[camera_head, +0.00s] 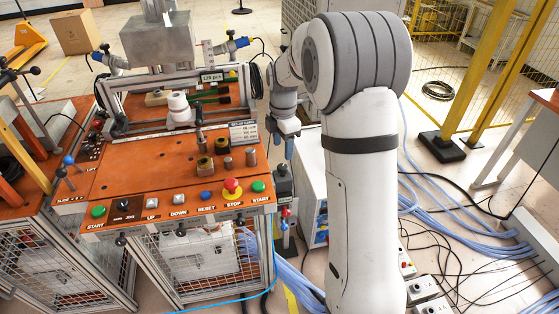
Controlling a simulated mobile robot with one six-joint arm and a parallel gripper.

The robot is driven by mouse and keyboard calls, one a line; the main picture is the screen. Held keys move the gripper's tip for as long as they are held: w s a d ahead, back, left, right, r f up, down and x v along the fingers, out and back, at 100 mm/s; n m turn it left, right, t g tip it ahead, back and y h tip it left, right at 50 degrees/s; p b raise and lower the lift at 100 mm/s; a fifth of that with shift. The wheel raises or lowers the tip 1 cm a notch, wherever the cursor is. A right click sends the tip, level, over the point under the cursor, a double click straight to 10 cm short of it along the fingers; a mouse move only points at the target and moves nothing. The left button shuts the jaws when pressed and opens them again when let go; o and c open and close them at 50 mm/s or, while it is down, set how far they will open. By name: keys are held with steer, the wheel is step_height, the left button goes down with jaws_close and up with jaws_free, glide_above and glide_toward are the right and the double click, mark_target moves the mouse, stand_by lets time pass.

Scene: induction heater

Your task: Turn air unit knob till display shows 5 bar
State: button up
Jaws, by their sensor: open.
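My gripper (284,143) points down just beyond the right edge of the orange workbench, with two blue-grey fingers at its lower end. It looks empty and apart from what is below it. A dark unit (284,183) that looks like the air unit stands under it, beside the bench's right side, with small red and blue parts lower down. The knob is too small to make out clearly, and I cannot read any display or pressure value. My white arm hides part of the area to the right.
The orange workbench (112,184) carries a button row, including a red stop button (232,187), and several metal cylinders. A white cabinet (312,190) stands right of the unit. Blue hoses (452,215) and cables cover the floor at right. A yellow post (486,75) stands behind.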

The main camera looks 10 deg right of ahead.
mark_target(283, 167)
step_height(283, 167, down, 8)
steer(key=shift+r, duration=0.25)
steer(key=shift+c, duration=0.4)
